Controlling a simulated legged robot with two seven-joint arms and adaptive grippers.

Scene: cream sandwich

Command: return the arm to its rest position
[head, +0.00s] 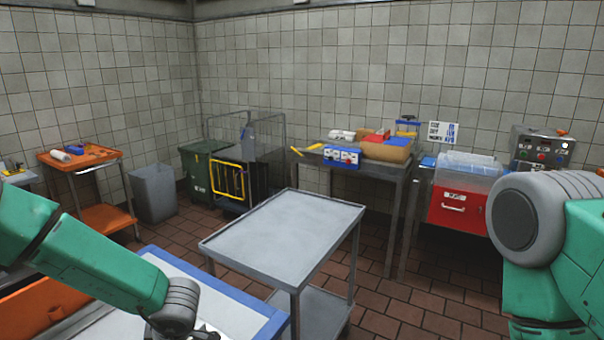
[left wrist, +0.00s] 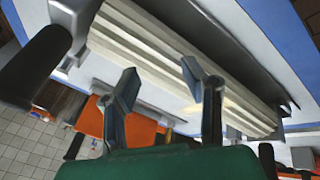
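My left arm (head: 90,262) comes in from the left in the head view, and its wrist (head: 176,308) hangs over the blue-edged table (head: 262,305). Only a sliver of the left gripper shows there, at the bottom edge. In the left wrist view the left gripper (left wrist: 160,80) has its two fingers apart with nothing held between them. A long cream ridged object (left wrist: 170,62) lies beyond the fingertips; I cannot tell whether they touch it. My right arm (head: 560,245) fills the right side of the head view, bent; its gripper is out of view.
A grey metal cart (head: 285,232) stands just beyond the blue-edged table. An orange cart (head: 105,215), a grey bin (head: 154,192) and a green bin (head: 207,165) stand at left. A bench with boxes (head: 385,150) and a red box (head: 458,208) line the back wall. Brown floor shows between.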

